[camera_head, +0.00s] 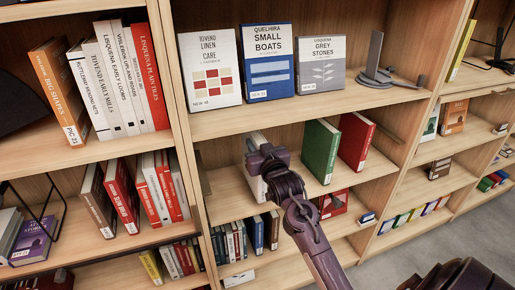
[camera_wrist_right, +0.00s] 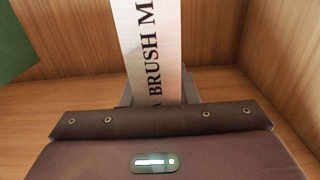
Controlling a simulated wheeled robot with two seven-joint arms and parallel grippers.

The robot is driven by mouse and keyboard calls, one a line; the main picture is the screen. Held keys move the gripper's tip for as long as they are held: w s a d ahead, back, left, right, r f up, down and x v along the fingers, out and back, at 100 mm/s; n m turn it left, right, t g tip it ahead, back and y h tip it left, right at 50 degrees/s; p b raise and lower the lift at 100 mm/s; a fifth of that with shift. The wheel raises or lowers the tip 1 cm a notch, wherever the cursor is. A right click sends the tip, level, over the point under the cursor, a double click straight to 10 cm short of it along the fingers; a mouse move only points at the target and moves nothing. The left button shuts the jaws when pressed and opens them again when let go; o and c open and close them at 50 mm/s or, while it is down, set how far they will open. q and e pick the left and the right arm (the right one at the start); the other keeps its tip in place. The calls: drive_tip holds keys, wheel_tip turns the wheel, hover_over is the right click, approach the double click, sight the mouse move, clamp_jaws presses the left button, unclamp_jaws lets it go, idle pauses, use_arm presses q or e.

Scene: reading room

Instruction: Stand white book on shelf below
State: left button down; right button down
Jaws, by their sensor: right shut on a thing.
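The white book (camera_head: 254,181) stands roughly upright in the middle bay, on the shelf (camera_head: 225,203) below the face-out books. My right gripper (camera_head: 262,160) reaches in from the front and is shut on it, hiding part of the book. In the right wrist view the white spine (camera_wrist_right: 150,45) with black lettering "BRUSH M" rises between the grey fingers (camera_wrist_right: 158,88). Whether its base touches the shelf board is hidden. My left gripper is not in view.
A green book (camera_head: 320,150) and a red book (camera_head: 355,140) stand to the right on the same shelf. Face-out books, including a blue one (camera_head: 267,70), and a grey bookend (camera_head: 375,70) stand above. An upright panel (camera_head: 180,110) bounds the bay on the left.

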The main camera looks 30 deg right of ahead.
drive_tip(key=shift+f, duration=0.75)
drive_tip(key=c, duration=1.1)
unclamp_jaws()
drive_tip(key=shift+f, duration=0.1)
